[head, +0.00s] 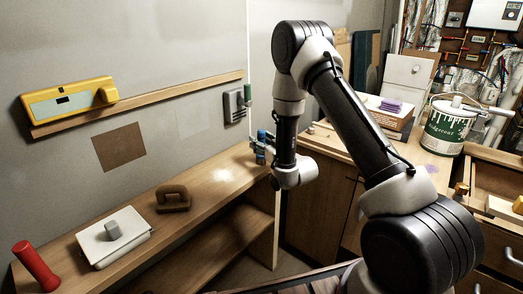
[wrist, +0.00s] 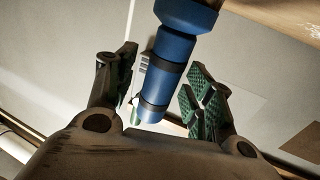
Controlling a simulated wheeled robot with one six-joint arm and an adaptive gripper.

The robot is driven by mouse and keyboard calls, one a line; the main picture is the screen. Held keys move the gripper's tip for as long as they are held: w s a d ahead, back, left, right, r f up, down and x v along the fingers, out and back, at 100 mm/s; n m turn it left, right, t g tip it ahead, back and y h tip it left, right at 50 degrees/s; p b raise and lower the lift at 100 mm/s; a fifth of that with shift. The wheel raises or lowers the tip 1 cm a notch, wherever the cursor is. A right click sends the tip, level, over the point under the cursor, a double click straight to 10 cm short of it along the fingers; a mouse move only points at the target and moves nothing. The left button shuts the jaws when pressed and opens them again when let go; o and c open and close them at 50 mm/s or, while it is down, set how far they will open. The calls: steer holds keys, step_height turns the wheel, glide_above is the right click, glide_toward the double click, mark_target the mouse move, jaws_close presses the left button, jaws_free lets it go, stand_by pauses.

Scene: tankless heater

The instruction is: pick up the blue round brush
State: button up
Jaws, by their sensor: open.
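The blue round brush (wrist: 168,62) shows in the wrist view as a blue cylinder with dark bands, slightly tilted. Its wider part runs toward the top edge, and its narrower end lies between the fingers of my gripper (wrist: 164,64). The fingers, with green ridged pads, are open on either side, with a visible gap on the right; contact on the left is unclear. In the head view a small blue piece (head: 261,136) shows at the right end of the wooden shelf (head: 222,176), beside my wrist. My fingers are hard to make out there.
On the shelf are a brown handled block (head: 173,198), a white box with a grey knob (head: 112,238) and a red cylinder (head: 36,267). A yellow level (head: 70,100) rests on the wall ledge. A paint can (head: 447,128) stands on the right counter.

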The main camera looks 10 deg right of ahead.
steer(key=c, duration=1.1)
steer(key=shift+c, duration=0.2)
